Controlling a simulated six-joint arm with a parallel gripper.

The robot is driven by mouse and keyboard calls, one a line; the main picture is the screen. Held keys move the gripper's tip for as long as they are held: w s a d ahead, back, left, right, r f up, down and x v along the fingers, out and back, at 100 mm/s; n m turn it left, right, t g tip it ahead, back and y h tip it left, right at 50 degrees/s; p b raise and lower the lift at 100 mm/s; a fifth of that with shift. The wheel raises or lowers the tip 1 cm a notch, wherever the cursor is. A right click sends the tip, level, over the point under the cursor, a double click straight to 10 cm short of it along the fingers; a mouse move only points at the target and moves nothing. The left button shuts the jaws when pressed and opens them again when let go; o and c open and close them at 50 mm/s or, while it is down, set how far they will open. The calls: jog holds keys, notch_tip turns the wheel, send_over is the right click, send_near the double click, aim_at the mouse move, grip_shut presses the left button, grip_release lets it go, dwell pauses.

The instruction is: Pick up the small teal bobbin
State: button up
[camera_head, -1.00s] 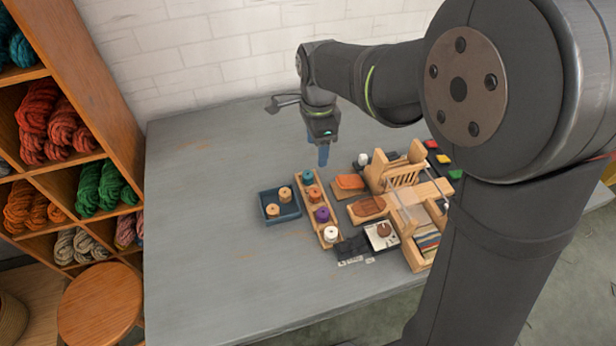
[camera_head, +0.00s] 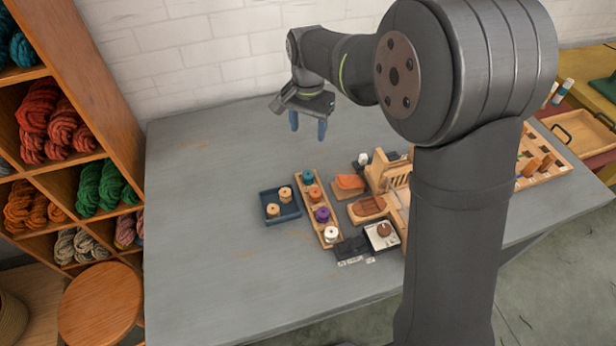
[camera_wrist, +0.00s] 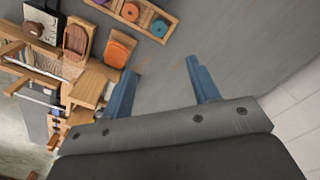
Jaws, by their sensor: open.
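The small teal bobbin (camera_head: 308,176) stands at the far end of a narrow wooden rack (camera_head: 329,233), in line with an orange bobbin (camera_head: 314,193), a purple bobbin (camera_head: 322,214) and a white bobbin (camera_head: 331,233). In the wrist view the teal bobbin (camera_wrist: 159,27) shows near the top, at the end of the rack, ahead of the fingers. My gripper (camera_head: 308,124) is above the table, beyond the rack's far end and apart from the teal bobbin. Its two blue fingers are spread with nothing between them; they also show in the wrist view (camera_wrist: 162,80).
A dark blue tray (camera_head: 271,219) with wooden spools lies left of the rack. A wooden loom (camera_head: 388,176), an orange skein (camera_head: 350,182) and a scale (camera_head: 382,236) stand close on the right. The grey table (camera_head: 200,200) is clear on the left and far side.

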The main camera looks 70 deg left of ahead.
aim_at(308, 174)
notch_tip(308, 174, down, 17)
jog(key=shift+f, duration=0.1)
dwell(0.5)
jog(key=shift+c, duration=0.4)
jog(key=c, duration=1)
